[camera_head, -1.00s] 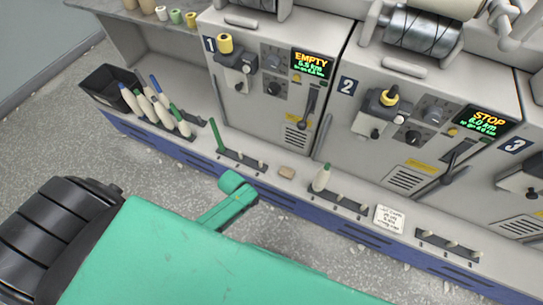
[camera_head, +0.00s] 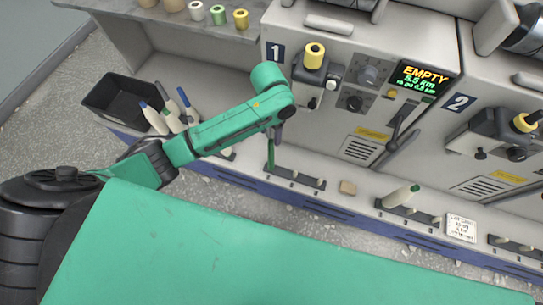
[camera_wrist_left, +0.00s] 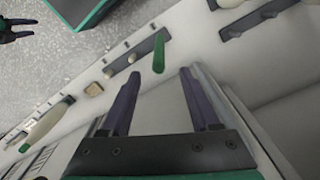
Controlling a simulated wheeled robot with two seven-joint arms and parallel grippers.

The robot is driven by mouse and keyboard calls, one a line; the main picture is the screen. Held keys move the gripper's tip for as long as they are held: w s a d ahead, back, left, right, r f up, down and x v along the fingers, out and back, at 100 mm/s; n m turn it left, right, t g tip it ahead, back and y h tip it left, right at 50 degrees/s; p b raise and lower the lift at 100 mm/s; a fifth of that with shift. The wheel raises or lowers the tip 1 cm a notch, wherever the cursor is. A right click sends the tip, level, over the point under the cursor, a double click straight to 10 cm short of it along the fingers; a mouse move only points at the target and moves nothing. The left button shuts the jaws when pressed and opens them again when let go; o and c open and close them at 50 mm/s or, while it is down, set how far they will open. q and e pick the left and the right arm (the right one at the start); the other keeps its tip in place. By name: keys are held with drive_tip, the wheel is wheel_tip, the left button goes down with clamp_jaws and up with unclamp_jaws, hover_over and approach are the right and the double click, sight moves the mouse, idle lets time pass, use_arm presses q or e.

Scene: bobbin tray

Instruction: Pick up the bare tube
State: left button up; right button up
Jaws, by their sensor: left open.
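The bare tube (camera_head: 271,153) is slim and green, and stands upright on a peg rail below machine 1. It also shows in the left wrist view (camera_wrist_left: 159,54), just beyond the fingertips and roughly in line with the gap between them. My left gripper (camera_wrist_left: 158,76) is open and empty, apart from the tube. In the head view my left arm hides most of that gripper; only a dark finger (camera_head: 278,131) shows close above the tube. A dark claw-like part, apparently my right gripper (camera_wrist_left: 15,30), shows at the left wrist view's upper left edge; its opening is unclear.
The peg rail (camera_head: 294,178) has bare pegs beside the tube. A tan block (camera_head: 348,187) and a green-tipped white bobbin (camera_head: 401,196) are farther right. A black bin (camera_head: 118,97) and several bobbins (camera_head: 155,120) stand left. Machine 1's front (camera_head: 330,110) rises behind.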

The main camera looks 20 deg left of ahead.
sight(271, 149)
use_arm(q)
wheel_tip(271, 149, down, 10)
drive_tip(key=shift+d+r+b, duration=0.1)
drive_tip(key=shift+d+b, duration=0.05)
drive_tip(key=shift+b, duration=0.65)
drive_tip(key=shift+f, duration=0.35)
drive_tip(key=shift+r, duration=0.1)
drive_tip(key=c, duration=0.9)
clamp_jaws()
use_arm(e)
drive_tip(key=shift+w+a+f, duration=0.15)
drive_tip(key=shift+a+f, duration=0.1)
drive_tip(key=shift+f, duration=0.2)
drive_tip(key=shift+w+a+f, duration=0.15)
drive_tip(key=shift+a+f, duration=0.1)
drive_tip(key=shift+f, duration=0.2)
drive_tip(key=shift+d, duration=0.1)
